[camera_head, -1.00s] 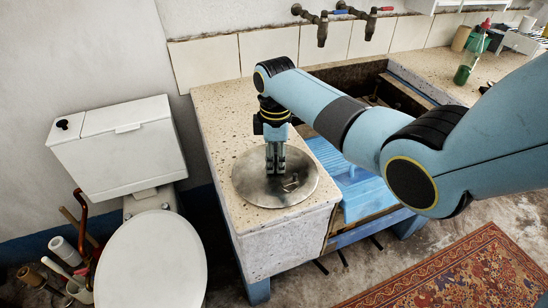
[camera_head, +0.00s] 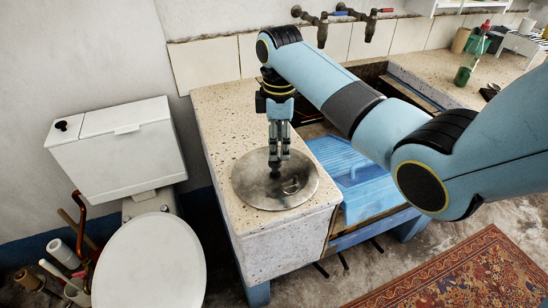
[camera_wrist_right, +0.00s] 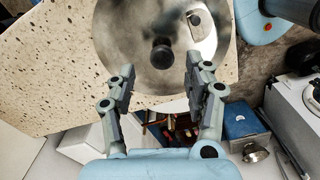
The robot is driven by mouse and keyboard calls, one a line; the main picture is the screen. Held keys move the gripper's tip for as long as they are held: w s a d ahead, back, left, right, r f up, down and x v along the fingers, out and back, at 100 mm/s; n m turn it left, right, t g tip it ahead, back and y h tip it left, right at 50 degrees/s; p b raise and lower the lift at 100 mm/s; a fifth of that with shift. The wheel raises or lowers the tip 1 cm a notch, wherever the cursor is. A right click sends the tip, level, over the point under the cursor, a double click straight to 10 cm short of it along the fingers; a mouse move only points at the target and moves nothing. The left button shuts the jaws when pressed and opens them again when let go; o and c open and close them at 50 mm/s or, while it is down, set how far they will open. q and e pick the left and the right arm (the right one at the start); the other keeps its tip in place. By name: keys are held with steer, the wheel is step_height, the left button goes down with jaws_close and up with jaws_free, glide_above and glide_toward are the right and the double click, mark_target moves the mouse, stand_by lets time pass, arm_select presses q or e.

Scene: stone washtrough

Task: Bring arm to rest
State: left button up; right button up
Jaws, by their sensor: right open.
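My right gripper (camera_head: 279,161) is open and points down over a round metal lid (camera_head: 249,184) on the stone counter. The lid has a dark knob (camera_head: 275,172) in its middle, just below the fingertips. In the right wrist view the spread fingers (camera_wrist_right: 160,72) have the knob (camera_wrist_right: 162,54) ahead of them, with nothing held between them. The shiny lid (camera_wrist_right: 127,32) fills the top middle there. In the head view, my right arm reaches in from the right, across the sink. My left gripper is not in view.
The speckled counter (camera_head: 222,122) ends at a front edge near the lid. A blue ribbed board (camera_head: 352,172) lies right of it. Taps (camera_head: 322,30) stick out from the wall. A toilet (camera_head: 150,262) stands at left. A green bottle (camera_head: 470,60) stands at the far right.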

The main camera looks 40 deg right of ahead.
step_height(320, 180, up, 5)
